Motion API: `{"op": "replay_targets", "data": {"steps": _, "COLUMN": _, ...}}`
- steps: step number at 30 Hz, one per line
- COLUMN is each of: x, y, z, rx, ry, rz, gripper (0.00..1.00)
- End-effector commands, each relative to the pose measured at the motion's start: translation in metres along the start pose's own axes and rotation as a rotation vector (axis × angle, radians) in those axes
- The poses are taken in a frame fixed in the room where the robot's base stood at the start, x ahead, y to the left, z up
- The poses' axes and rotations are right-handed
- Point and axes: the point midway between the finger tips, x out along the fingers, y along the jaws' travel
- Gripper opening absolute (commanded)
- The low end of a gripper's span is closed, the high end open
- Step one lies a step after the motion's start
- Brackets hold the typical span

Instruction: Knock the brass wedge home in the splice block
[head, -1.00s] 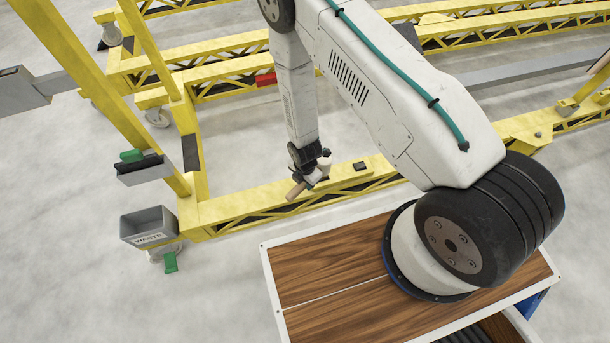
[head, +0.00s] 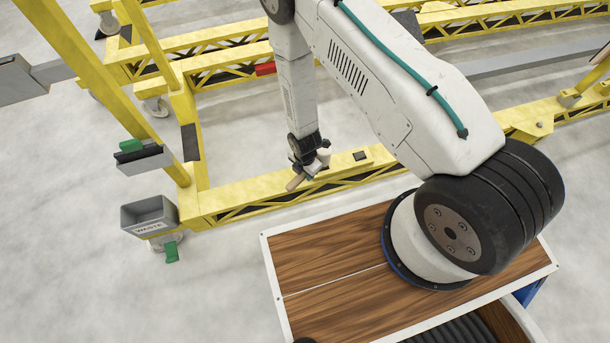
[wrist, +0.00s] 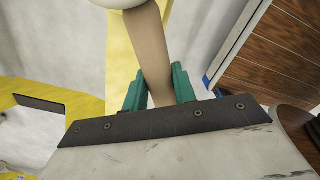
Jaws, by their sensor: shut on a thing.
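My gripper (head: 306,168) is shut on a mallet, whose tan handle (wrist: 151,55) stands between the teal fingers in the wrist view. Its pale head (wrist: 128,3) is cut off at the top edge there. I cannot make out the brass wedge in either view.
The yellow trolley frame (head: 240,201) runs across the view, with an upright post at left. A red part (head: 265,69) sits behind my arm. Pale floor lies in front.

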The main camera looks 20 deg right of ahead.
Motion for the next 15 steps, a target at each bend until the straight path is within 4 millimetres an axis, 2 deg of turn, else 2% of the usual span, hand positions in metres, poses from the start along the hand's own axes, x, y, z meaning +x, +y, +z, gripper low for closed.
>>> {"op": "replay_targets", "data": {"steps": 4, "x": -0.0106, "y": -0.0003, "z": 0.0, "rx": 0.0, "ry": 0.0, "rz": 0.0, "gripper": 0.0}}
{"op": "replay_targets", "data": {"steps": 15, "x": -0.0144, "y": 0.0004, "z": 0.0002, "rx": 0.0, "ry": 0.0, "rz": 0.001, "gripper": 0.0}}
